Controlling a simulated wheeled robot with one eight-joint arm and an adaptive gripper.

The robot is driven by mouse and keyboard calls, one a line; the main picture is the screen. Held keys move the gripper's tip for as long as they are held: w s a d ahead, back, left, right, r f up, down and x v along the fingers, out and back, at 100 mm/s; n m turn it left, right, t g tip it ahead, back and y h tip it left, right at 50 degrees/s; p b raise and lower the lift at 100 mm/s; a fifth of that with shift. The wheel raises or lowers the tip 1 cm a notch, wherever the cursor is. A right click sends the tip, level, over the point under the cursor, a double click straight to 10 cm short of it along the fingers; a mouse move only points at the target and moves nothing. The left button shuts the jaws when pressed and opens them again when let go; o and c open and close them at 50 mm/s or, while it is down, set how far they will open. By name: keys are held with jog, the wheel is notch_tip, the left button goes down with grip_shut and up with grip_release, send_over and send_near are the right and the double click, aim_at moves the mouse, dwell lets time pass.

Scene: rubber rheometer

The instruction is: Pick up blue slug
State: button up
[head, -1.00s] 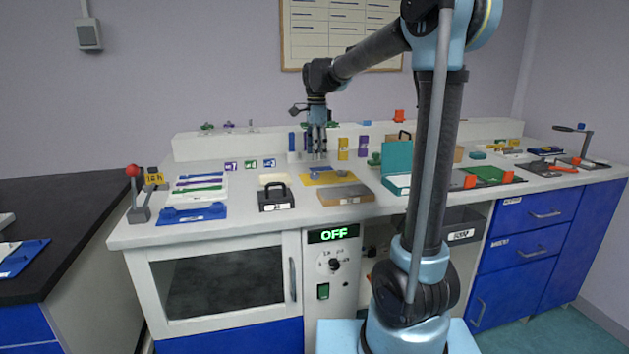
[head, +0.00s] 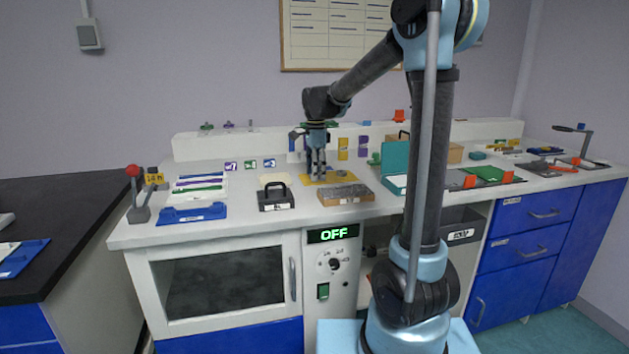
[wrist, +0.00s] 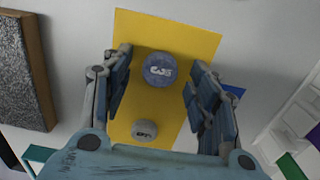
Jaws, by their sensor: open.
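The blue slug (wrist: 160,69) is a round blue disc with a light label on top. In the wrist view it lies on a yellow mat (wrist: 185,35), between the two fingers but a little beyond their tips. My gripper (wrist: 158,85) is open and empty, pointing down over the mat. In the head view my gripper (head: 317,178) is low over the yellow mat (head: 345,178), and the slug is hidden behind the fingers there. A grey slug (wrist: 145,130) lies on the same mat, nearer my palm in the wrist view.
A grey-topped brown block (head: 345,193) lies in front of the mat. A black-handled case (head: 276,202) stands to its left. A teal open box (head: 397,160) stands to the right. A blue patch shows beside the right finger in the wrist view.

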jog(key=c, duration=0.9)
